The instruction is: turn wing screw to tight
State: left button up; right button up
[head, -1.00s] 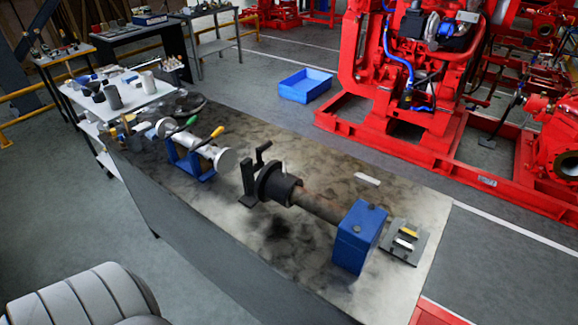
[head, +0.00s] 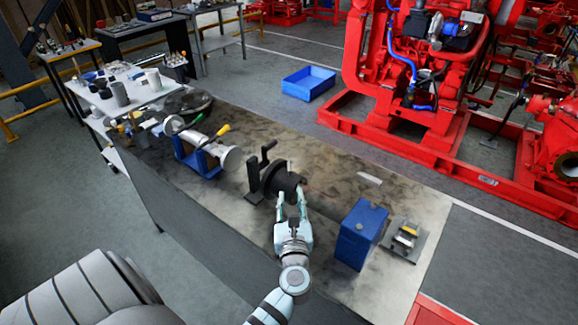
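The wing screw is too small or hidden to make out in the head view. A black fixture (head: 254,180) with an upright arm and a round flange stands on the dark-topped bench (head: 225,205). A blue block (head: 360,235) stands to the right of the gripper. My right gripper is not in view.
A blue stand with a silver cylinder (head: 205,157) is left of the fixture. A grey plate (head: 405,238) with small parts lies right of the blue block. A blue bin (head: 308,83) is on the floor behind, near red pump machinery (head: 430,120).

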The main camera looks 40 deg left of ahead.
aim_at(289, 172)
pick_arm(q)
jog(key=p+x, duration=0.1)
jog(key=x, duration=1.2)
jog(key=shift+w+a, duration=0.1)
jog(key=shift+w, duration=0.15)
jog(key=shift+c, duration=0.4)
grip_shut()
